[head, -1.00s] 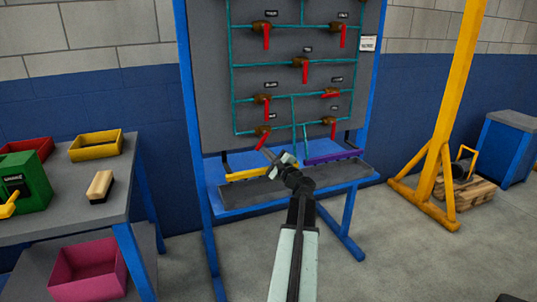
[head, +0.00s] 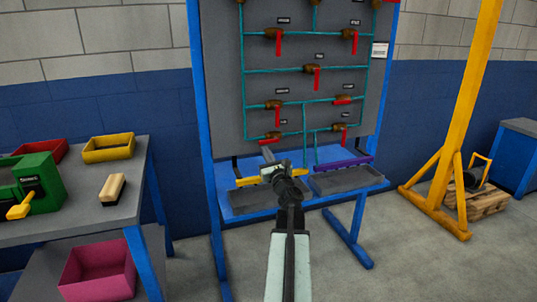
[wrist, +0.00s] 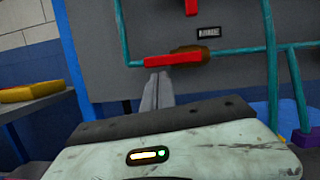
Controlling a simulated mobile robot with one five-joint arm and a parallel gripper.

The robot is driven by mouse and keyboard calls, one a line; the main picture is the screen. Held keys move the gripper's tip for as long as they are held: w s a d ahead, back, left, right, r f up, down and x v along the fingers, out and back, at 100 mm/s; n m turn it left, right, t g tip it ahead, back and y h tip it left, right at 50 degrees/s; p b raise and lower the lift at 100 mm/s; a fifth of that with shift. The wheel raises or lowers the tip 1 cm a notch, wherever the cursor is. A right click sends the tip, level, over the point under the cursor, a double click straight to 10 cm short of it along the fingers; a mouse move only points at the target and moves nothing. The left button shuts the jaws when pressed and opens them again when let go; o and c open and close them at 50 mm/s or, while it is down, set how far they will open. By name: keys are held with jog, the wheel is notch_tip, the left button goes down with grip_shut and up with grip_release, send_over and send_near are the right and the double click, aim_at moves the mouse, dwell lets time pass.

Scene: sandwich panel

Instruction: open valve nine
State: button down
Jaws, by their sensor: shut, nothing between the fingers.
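The grey panel (head: 290,95) carries teal pipes and several brown valves with red handles. The lower-left valve (wrist: 195,53) has its red handle (wrist: 158,62) lying nearly level along the pipe, pointing left; that handle also shows in the head view (head: 262,138). A small dark label (wrist: 208,32) sits above it, its text too blurred to read surely. My gripper (wrist: 158,74) is shut and empty, its tips just below the handle; whether they touch it I cannot tell. It also shows in the head view (head: 266,153).
Grey trays (head: 350,180) on a blue shelf lie below the panel, with yellow (head: 250,181) and purple (head: 343,163) bars behind. A workbench (head: 80,215) with bins stands left. A yellow post (head: 465,110) stands right.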

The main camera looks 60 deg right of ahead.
jog(key=shift+a+r, duration=0.1)
jog(key=shift+r, duration=0.15)
dwell(0.5)
jog(key=shift+w+f, duration=0.1)
jog(key=shift+f, duration=0.05)
